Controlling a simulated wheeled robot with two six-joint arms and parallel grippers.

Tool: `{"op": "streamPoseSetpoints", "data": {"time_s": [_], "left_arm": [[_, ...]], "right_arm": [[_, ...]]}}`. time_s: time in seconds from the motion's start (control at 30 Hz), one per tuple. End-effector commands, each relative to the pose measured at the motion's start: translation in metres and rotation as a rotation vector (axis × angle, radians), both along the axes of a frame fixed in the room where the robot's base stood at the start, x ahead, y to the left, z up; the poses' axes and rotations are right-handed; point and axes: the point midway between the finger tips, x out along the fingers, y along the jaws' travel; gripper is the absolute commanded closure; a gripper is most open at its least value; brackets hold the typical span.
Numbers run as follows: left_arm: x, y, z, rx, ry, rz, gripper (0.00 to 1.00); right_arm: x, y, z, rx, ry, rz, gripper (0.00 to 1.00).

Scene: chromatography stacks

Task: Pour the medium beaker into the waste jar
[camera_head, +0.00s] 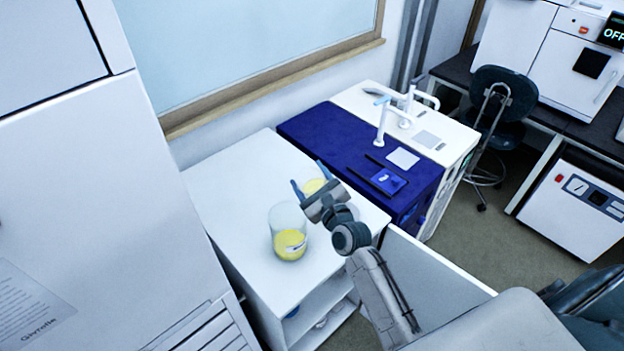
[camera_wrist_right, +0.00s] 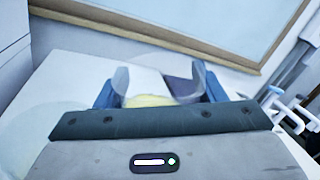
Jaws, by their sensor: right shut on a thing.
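The medium beaker (camera_head: 314,187) is clear and holds yellow liquid. My right gripper (camera_head: 308,177) is shut on it, with one blue finger on either side. In the right wrist view the beaker (camera_wrist_right: 150,99) shows between the fingers, its lower part hidden by the gripper body. Whether it touches the tabletop I cannot tell. The waste jar (camera_head: 289,243) is a larger clear cylinder with yellow liquid low inside and a small label. It stands upright on the white table, nearer the camera and left of the gripper. My left gripper is not in view.
The white table (camera_head: 230,185) is clear to the left and behind the jar. A window (camera_head: 240,50) is behind, and a tall white cabinet (camera_head: 90,190) stands at left.

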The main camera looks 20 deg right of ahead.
Motion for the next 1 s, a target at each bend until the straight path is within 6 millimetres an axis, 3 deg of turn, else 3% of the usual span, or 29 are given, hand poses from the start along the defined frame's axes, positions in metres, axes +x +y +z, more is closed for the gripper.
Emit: {"op": "streamPoseSetpoints", "data": {"time_s": [1.0], "left_arm": [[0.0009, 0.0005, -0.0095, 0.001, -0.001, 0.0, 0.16]], "right_arm": [[-0.001, 0.0056, 0.0061, -0.129, -0.029, -0.001, 0.71]]}}
